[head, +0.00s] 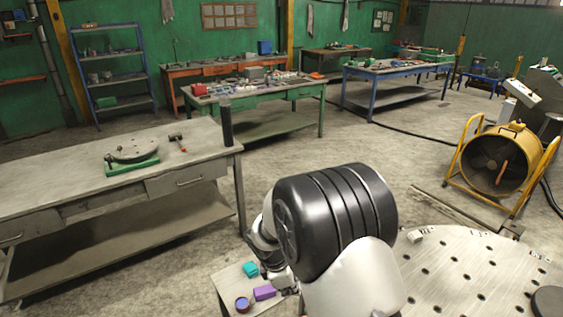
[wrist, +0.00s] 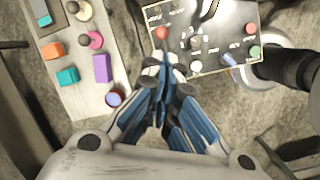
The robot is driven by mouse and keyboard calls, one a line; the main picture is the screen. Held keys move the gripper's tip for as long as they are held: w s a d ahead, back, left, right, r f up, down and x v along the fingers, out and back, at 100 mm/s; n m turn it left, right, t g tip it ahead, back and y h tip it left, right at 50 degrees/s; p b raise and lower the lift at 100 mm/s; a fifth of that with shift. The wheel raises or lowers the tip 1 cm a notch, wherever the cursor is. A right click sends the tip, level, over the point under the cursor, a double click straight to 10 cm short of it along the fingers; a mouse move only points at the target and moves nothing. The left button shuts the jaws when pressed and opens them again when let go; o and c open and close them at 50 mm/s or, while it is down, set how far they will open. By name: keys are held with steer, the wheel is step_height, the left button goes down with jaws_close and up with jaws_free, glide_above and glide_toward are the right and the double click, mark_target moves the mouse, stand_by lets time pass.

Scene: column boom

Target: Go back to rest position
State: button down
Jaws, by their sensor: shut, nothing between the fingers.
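My gripper (wrist: 163,72) shows in the wrist view with its blue-sided fingers drawn together and nothing between them. Its tips overlap the near left edge of a dark control panel (wrist: 218,50) with several coloured knobs. In the head view my arm hides most of the gripper, beside a small table (head: 228,286).
A long grey workbench (head: 60,165) with a round plate on a green base stands at the left. A perforated round metal table (head: 460,270) is at the right front, with a yellow drum fan (head: 497,160) behind it. Open concrete floor lies between the benches.

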steer(key=s+d+r+m+b, duration=0.1)
steer(key=s+d+r+m, duration=0.2)
steer(key=r, duration=0.3)
steer(key=s+d+r+m+t+y, duration=0.1)
steer(key=s+d+r+m, duration=0.2)
steer(key=r, duration=0.2)
steer(key=s+d+r+m+b, duration=0.1)
steer(key=s+d+r+m, duration=0.1)
steer(key=s+r+m, duration=0.3)
steer(key=s+d+r+m, duration=0.1)
steer(key=s+m, duration=0.1)
steer(key=s, duration=0.3)
steer(key=s+d+r+m+t+y+b, duration=0.1)
steer(key=s+r+m, duration=0.1)
steer(key=s, duration=0.4)
steer(key=s+d+r+m+t+b, duration=0.1)
steer(key=s+m, duration=0.3)
steer(key=s, duration=0.1)
steer(key=shift+s+d+r+y, duration=0.25)
steer(key=shift+s+d+y, duration=0.05)
steer(key=shift+d, duration=0.1)
